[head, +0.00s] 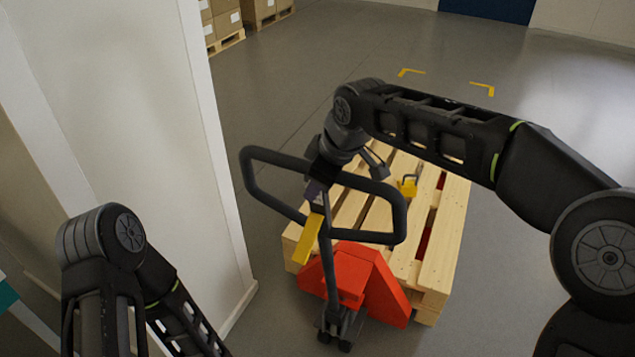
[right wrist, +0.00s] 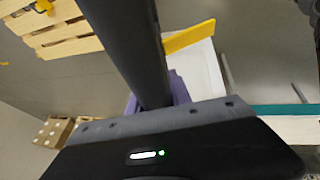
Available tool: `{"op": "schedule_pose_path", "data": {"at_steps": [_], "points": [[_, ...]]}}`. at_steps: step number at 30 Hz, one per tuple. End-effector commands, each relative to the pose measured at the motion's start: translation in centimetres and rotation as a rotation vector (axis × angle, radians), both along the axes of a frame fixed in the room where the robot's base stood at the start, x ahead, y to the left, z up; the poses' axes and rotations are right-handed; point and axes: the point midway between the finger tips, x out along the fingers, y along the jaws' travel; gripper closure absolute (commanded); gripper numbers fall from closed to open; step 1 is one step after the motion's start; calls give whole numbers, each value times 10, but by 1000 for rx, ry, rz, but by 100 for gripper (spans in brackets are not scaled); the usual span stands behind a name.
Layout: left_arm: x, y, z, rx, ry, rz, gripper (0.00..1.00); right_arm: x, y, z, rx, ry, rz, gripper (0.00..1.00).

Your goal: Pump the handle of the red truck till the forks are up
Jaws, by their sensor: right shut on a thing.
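The red truck (head: 348,275) stands with its forks under a wooden pallet; slivers of red show between the slats, and fork height cannot be told. Its black loop handle (head: 398,215) rises toward me, with a yellow lever (head: 308,240) below the loop's top bar. My right gripper (head: 316,190) is shut on the handle's top bar. In the right wrist view the dark bar (right wrist: 130,45) runs between the purple fingers (right wrist: 158,98), with the yellow lever (right wrist: 188,37) beside it. My left arm shows at the lower left, but its gripper is out of view.
The wooden pallet (head: 455,215) carries a small yellow item (head: 408,186). A white wall end (head: 160,130) stands close on the left. Yellow floor marks (head: 482,87) lie beyond the pallet. Stacked boxes (head: 222,20) stand at the back left. The floor to the right is clear.

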Motion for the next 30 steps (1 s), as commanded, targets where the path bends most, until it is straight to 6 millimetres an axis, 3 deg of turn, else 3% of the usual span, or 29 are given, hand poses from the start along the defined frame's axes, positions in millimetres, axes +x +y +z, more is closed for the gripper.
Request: {"op": "schedule_pose_path", "data": {"at_steps": [7,8,16,30], "points": [[0,0,0,0,0,0,0,-2,-1,-5,-6,12,1,100],[0,0,0,0,0,0,0,-2,-1,-5,-6,12,1,72],[0,0,0,0,0,0,0,-2,0,-3,-3,7,1,50],[0,0,-2,0,0,0,0,-3,0,4,1,1,2,49]]}}
